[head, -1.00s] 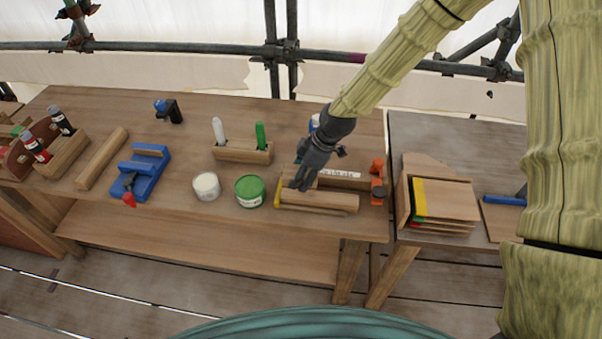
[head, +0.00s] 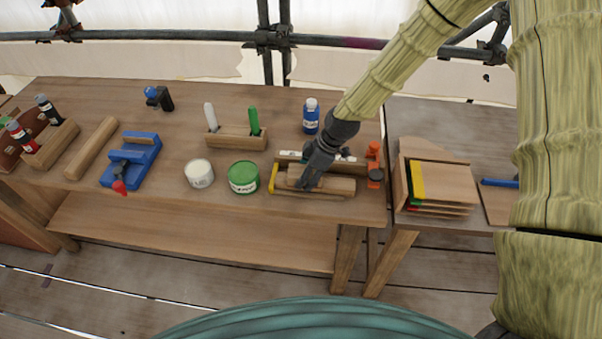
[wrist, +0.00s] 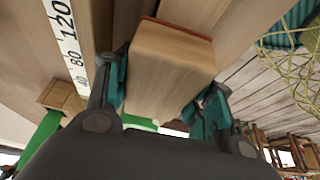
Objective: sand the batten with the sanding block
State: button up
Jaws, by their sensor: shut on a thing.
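My gripper (head: 311,181) is shut on the sanding block (wrist: 172,65), a pale wooden block with a thin reddish-brown edge at its far face. Both fingers grip its sides in the wrist view.
A blue tool (head: 132,160) lies further left; a rack of boards (head: 440,186) is right.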

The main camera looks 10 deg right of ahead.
aim_at(291, 170)
jog(key=shift+s+d, duration=0.1)
jog(key=shift+d, duration=0.4)
jog(key=shift+s+a+f, duration=0.1)
jog(key=shift+a, duration=0.1)
jog(key=shift+w+a, duration=0.25)
jog(key=shift+a, duration=0.25)
jog(key=shift+w+a, duration=0.2)
jog(key=shift+a, duration=0.8)
jog(key=r, duration=0.1)
jog(key=r+p, duration=0.1)
jog(key=r, duration=0.1)
jog(key=r+p, duration=0.1)
jog(key=r, duration=0.1)
jog(key=shift+w+a, duration=0.1)
jog(key=shift+a, duration=0.15)
notch_tip(291, 170, up, 2)
jog(key=shift+w+p, duration=0.15)
jog(key=shift+p, duration=0.6)
jog(key=shift+r+p, duration=0.4)
jog(key=shift+r, duration=0.4)
